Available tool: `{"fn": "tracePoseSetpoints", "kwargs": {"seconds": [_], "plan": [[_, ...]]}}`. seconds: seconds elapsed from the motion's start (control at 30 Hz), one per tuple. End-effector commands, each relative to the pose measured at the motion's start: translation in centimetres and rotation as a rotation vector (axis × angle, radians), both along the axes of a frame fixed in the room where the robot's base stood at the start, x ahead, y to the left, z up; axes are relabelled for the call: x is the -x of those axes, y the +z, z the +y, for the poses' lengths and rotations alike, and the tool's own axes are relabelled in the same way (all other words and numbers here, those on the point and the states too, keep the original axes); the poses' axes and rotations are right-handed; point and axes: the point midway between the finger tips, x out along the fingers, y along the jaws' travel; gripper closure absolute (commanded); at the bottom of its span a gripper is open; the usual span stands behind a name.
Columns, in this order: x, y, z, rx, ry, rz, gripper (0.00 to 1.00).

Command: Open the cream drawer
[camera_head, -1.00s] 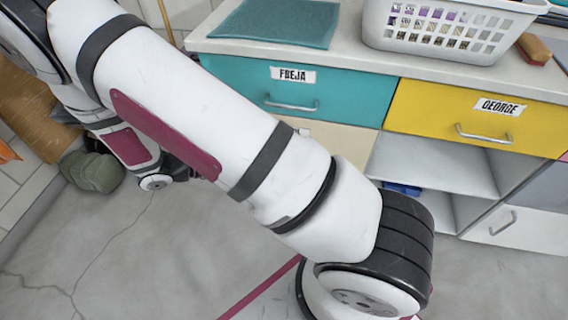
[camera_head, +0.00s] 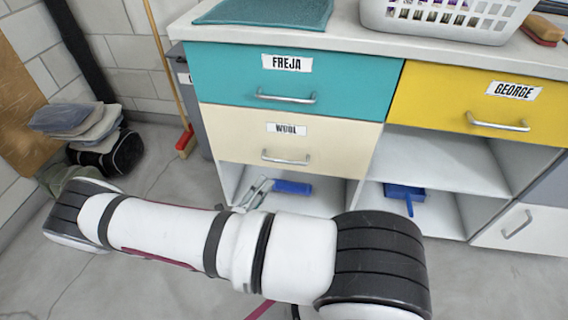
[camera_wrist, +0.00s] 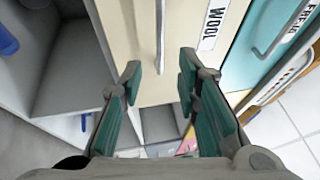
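The cream drawer (camera_head: 232,142) carries a label reading WOOL and sits shut under the teal FREJA drawer (camera_head: 220,75). Its metal bar handle (camera_head: 286,159) is on the front's middle. In the wrist view the cream front (camera_wrist: 180,80) fills the centre, turned on its side, with the handle (camera_wrist: 160,35) running up the picture. My gripper (camera_wrist: 160,68) is open and empty. Its two teal-padded fingers point at the cream front, on either side of the handle's line. The handle appears beyond the fingertips, not between them.
A yellow GEORGE drawer (camera_head: 440,105) is at the right, above open shelves. Under the cream drawer is an open compartment with a blue item (camera_head: 292,187). A white basket (camera_head: 440,22) stands on the countertop. A broom (camera_head: 185,140) leans at the left.

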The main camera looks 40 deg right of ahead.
Motion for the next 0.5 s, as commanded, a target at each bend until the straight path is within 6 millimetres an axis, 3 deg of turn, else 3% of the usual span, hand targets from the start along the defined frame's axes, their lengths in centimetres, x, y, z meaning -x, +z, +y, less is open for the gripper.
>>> {"fn": "tracePoseSetpoints", "kwargs": {"seconds": [0.3,0.5], "plan": [[-1.5,1.0,-6.0,0.000,-0.004,-0.001,0.70],[-2.3,1.6,-8.9,-0.002,-0.003,-0.002,0.70]]}}
